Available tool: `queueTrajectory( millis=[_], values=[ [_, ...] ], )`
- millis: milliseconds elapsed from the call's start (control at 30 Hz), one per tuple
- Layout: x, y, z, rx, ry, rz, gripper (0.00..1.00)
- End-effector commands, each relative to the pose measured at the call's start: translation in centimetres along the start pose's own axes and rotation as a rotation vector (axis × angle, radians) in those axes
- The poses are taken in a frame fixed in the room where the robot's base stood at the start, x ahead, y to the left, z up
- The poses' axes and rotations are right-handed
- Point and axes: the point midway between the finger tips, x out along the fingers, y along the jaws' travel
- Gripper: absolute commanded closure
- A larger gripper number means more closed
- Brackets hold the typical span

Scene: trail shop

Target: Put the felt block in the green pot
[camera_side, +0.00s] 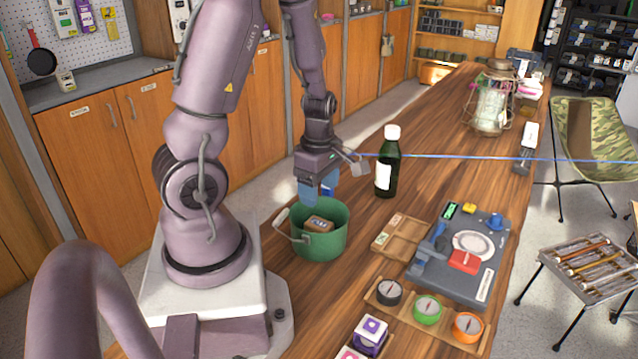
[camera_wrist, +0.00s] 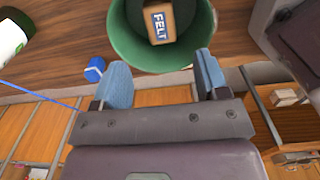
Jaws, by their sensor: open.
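The green pot (camera_side: 320,244) stands on the wooden table in front of my arm's base, its wire handle folded to the left side. The felt block (camera_side: 319,224), a tan block with a dark blue label, lies inside the pot. In the wrist view the block (camera_wrist: 160,22) shows its "FELT" label inside the pot (camera_wrist: 125,45). My gripper (camera_side: 322,188) is above the pot's far rim, apart from the block. In the wrist view its blue-padded fingers (camera_wrist: 163,82) are spread wide with nothing between them.
A dark green bottle (camera_side: 387,165) with a white cap stands behind and right of the pot. A small blue object (camera_wrist: 94,69) is near my left finger. A wooden tray (camera_side: 400,237), a grey board (camera_side: 455,275) and a row of round tins (camera_side: 428,309) lie to the right. A blue line (camera_side: 480,157) crosses the table.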

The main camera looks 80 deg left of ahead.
Motion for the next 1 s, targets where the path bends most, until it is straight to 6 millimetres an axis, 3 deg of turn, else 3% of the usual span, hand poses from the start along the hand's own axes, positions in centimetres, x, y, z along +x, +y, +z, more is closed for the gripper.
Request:
queueTrajectory(
  millis=[133,233,367,533,700,800,1000],
  values=[
    [-1.5,0.0,0.9,0.069,-0.019,0.015,0.32],
    [-3.8,-0.2,3.3,0.275,-0.062,0.057,0.32],
    [-8.8,-1.7,7.7,0.739,-0.113,0.161,0.32],
    [-15.3,-5.9,11.6,1.414,-0.077,0.338,0.32],
    [-19.8,-10.3,12.7,1.952,0.068,0.490,0.32],
    [-21.2,-11.9,12.6,2.150,0.157,0.542,0.32],
    [-22.1,-13.2,12.4,2.300,0.239,0.575,0.32]
  ],
)
